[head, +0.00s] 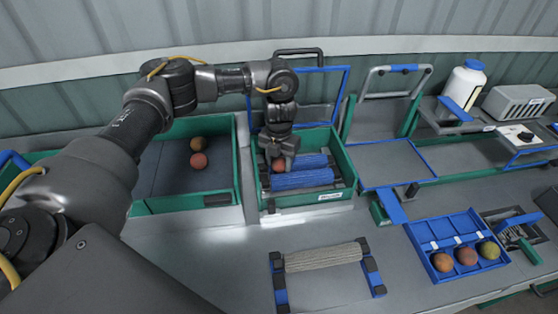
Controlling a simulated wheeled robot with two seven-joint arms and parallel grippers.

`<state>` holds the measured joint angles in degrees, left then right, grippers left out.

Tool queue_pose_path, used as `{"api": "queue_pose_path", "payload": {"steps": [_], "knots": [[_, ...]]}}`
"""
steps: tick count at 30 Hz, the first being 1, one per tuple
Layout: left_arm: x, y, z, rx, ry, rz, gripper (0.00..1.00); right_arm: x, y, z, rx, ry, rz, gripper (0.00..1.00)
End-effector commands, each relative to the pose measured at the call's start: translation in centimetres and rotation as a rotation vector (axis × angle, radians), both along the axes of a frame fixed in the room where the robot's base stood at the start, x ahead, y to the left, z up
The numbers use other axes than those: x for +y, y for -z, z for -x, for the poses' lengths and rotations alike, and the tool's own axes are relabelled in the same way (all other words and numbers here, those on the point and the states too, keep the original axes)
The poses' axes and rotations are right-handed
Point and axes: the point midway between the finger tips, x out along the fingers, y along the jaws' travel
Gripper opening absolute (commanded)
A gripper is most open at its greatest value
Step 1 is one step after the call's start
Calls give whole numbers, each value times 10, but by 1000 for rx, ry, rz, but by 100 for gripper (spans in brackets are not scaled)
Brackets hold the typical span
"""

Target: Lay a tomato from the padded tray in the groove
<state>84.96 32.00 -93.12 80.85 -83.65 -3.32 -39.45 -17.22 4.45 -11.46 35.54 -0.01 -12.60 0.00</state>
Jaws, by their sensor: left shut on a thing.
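My left gripper (278,156) points down over the green box with blue padded rollers (303,180). It is shut on a reddish tomato (278,166), which shows just below the fingers at the left end of the rollers. The fingers partly hide the tomato, and I cannot tell whether it touches the rollers. The groove between the two rollers runs left to right. The padded tray (146,176), green-walled with a dark floor, is to the left. It holds an orange-brown tomato (198,143) and a red tomato (199,160). My right gripper is not in view.
A blue tray (432,262) with three fruits is at the lower right. A rope-wrapped bar on blue supports (323,256) stands in front. A raised blue-framed lid (325,85) is behind the roller box. A white bottle (465,84) stands at the back right.

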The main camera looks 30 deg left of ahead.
Motion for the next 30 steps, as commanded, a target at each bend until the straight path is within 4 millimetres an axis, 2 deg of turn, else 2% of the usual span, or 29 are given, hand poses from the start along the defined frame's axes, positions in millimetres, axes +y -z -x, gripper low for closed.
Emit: {"api": "queue_pose_path", "payload": {"steps": [24, 25, 30], "knots": [[0, 8, 0, 1, 0, 0, 35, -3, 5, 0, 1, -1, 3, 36], [0, 8, 0, 0, 0, 0, 47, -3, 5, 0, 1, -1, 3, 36], [0, 7, 0, 0, 0, 0, 69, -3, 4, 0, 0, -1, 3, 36]]}}
